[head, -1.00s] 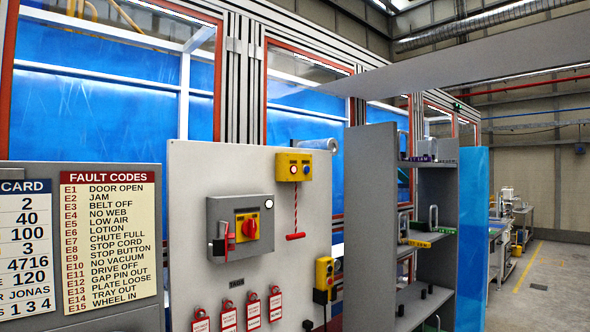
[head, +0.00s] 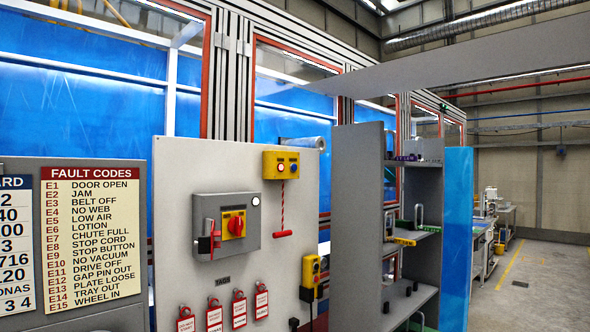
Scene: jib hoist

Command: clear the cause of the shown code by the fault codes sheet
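The fault codes sheet (head: 96,240) is a cream sheet with a red header on a grey panel at the left. It lists E1 DOOR OPEN to E15 WHEEL IN. No display with a code is legible in this view. A light grey board (head: 170,215) carries a grey box with a red rotary switch on a yellow plate (head: 233,225), a yellow box with a red and a blue button (head: 281,165), and a red pull cord with handle (head: 283,234). A yellow pendant (head: 312,271) hangs at the board's right edge. My gripper is not in view.
Several red tags (head: 239,309) hang low on the board. A grey shelf unit (head: 362,230) with small labelled, handled items stands to the right, with a blue panel (head: 457,235) beside it. Blue-glazed machine doors (head: 85,90) stand behind. Open floor (head: 545,285) shows at far right.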

